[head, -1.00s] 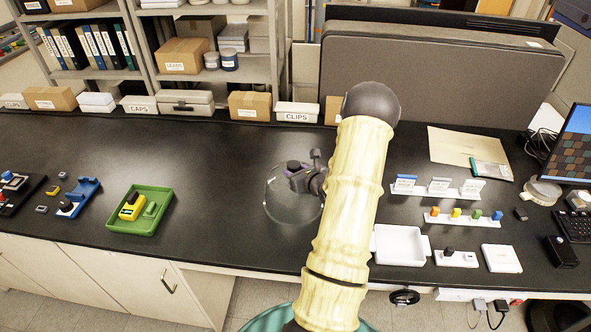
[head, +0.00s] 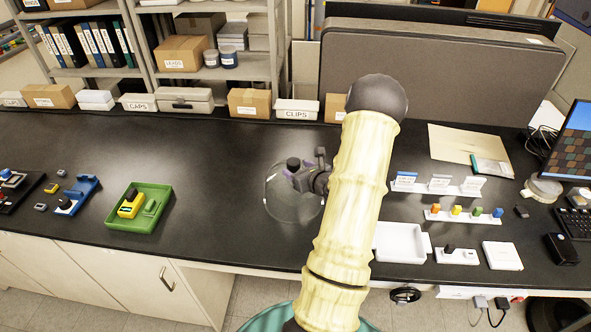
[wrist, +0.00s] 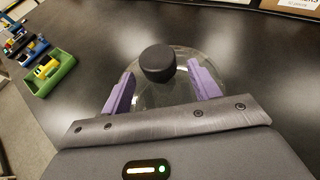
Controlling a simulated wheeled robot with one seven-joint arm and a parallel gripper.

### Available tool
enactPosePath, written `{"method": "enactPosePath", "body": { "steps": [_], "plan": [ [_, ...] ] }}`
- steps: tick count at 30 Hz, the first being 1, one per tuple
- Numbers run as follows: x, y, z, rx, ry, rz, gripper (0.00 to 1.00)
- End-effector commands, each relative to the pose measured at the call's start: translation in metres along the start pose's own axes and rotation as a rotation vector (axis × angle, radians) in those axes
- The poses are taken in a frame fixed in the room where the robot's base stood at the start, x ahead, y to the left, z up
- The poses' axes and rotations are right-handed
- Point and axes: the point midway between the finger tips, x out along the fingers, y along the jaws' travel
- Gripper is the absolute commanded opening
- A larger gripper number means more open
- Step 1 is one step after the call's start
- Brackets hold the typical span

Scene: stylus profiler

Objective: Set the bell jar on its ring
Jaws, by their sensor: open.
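The bell jar (head: 280,205) is a clear glass dome with a black knob (head: 293,163) on top. It stands on the dark bench, left of my arm in the head view. In the wrist view the black knob (wrist: 157,63) is just beyond and between the purple fingertips of my gripper (wrist: 160,85), and the clear dome (wrist: 150,95) spreads below them. My gripper (head: 303,178) is open, with a gap on both sides of the knob. I cannot make out a ring under or around the jar.
A green tray (head: 163,217) with a yellow block and a blue holder (head: 85,190) lie to the left. A white tray (head: 400,258), a row of coloured knobs (head: 465,216) and white label cards are right of my arm. The bench between green tray and jar is clear.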

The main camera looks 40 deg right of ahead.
Motion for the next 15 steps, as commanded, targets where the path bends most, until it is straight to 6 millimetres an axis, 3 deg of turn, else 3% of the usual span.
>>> {"method": "enactPosePath", "body": {
  "steps": [15],
  "plan": [
    [-0.086,-0.001,-0.002,-0.001,0.0,-0.003,0.61]
  ]
}}
